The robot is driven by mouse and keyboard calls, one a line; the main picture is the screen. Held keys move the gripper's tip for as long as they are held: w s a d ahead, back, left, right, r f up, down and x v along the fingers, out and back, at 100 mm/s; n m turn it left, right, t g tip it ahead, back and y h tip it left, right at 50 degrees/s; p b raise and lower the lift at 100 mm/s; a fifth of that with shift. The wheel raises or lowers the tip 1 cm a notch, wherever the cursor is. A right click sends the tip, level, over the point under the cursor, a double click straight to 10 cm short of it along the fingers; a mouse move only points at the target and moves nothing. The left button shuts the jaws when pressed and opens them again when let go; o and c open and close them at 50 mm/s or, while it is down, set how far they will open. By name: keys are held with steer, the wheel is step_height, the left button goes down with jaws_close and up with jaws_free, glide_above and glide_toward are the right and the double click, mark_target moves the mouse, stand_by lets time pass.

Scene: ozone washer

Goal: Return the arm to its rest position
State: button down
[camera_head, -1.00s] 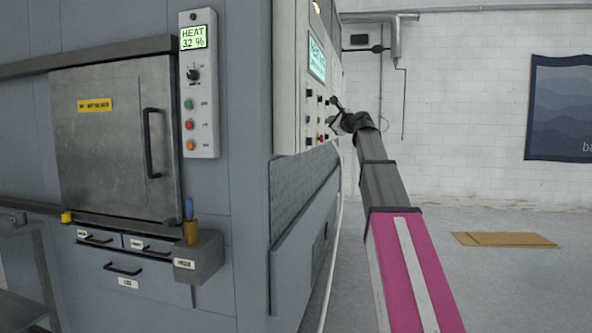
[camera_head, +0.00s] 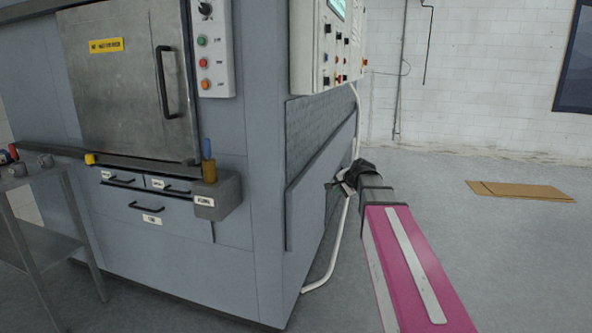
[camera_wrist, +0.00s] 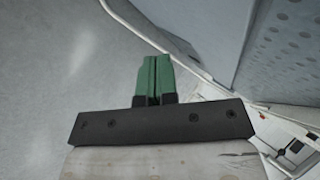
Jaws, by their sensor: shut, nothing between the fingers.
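My arm reaches forward at the right of the head view, its pink link nearest the camera. My gripper (camera_head: 339,184) is at its far end, small and partly hidden, in front of the grey machine's right side panel (camera_head: 318,178). In the wrist view my gripper (camera_wrist: 154,62) shows two green fingers pressed together with nothing between them. Below the fingers there is grey floor (camera_wrist: 60,60), and the machine's side (camera_wrist: 290,50) is at the right, apart from the fingertips.
A white pipe (camera_head: 340,240) runs down the machine's corner to the floor close to my gripper. A control panel (camera_head: 325,50) is above it. A metal table (camera_head: 45,200) stands at the left. Flat cardboard (camera_head: 520,191) lies on open floor at the right.

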steer(key=s+d+f+n+g+h, duration=0.1)
steer(key=s+f+n+g, duration=0.3)
steer(key=s+f, duration=0.9)
steer(key=s+d+f+n+g+h, duration=0.1)
steer(key=s+f+n+g+h, duration=0.2)
steer(key=s+f, duration=1)
steer(key=n, duration=0.2)
steer(key=shift+s+f+n+g, duration=0.2)
steer(key=shift+f+n+g, duration=0.1)
steer(key=shift+n+g, duration=0.1)
